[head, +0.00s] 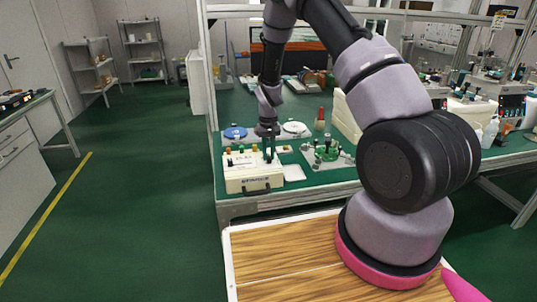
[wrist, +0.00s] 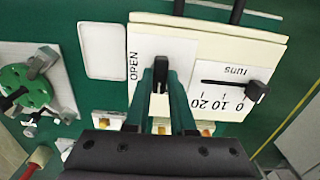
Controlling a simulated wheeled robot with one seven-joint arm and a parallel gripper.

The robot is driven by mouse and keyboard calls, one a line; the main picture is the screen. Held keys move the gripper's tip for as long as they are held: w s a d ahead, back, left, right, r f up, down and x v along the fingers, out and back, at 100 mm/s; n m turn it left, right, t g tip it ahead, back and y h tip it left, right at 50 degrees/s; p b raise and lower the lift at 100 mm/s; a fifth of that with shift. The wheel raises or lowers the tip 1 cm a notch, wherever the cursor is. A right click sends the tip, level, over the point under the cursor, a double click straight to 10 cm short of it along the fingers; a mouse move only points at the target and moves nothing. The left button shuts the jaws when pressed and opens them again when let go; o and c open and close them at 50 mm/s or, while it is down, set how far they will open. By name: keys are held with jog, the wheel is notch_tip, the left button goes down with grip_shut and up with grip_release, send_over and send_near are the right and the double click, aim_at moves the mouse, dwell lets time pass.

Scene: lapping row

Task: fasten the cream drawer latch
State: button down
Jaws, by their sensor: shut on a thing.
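The cream box (head: 238,180) stands near the front edge of the green bench, with a black handle on its front. In the wrist view its top (wrist: 270,40) carries a white plate marked OPEN (wrist: 146,48). A small black latch lever (wrist: 160,72) stands on this plate beside the word. My gripper (wrist: 160,82) has its two dark green fingers shut on the lever. In the head view my gripper (head: 269,153) reaches down onto the box top. The lever's lower part is hidden between the fingers.
Several coloured buttons line the box's far side. A fixture with a green disc (head: 326,153) stands to the right. A blue disc (head: 235,132) and a white dish (head: 295,128) lie behind.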

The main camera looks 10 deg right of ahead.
aim_at(269, 156)
jog(key=c, duration=0.8)
grip_release()
jog(key=shift+o, duration=0.2)
notch_tip(269, 156, up, 11)
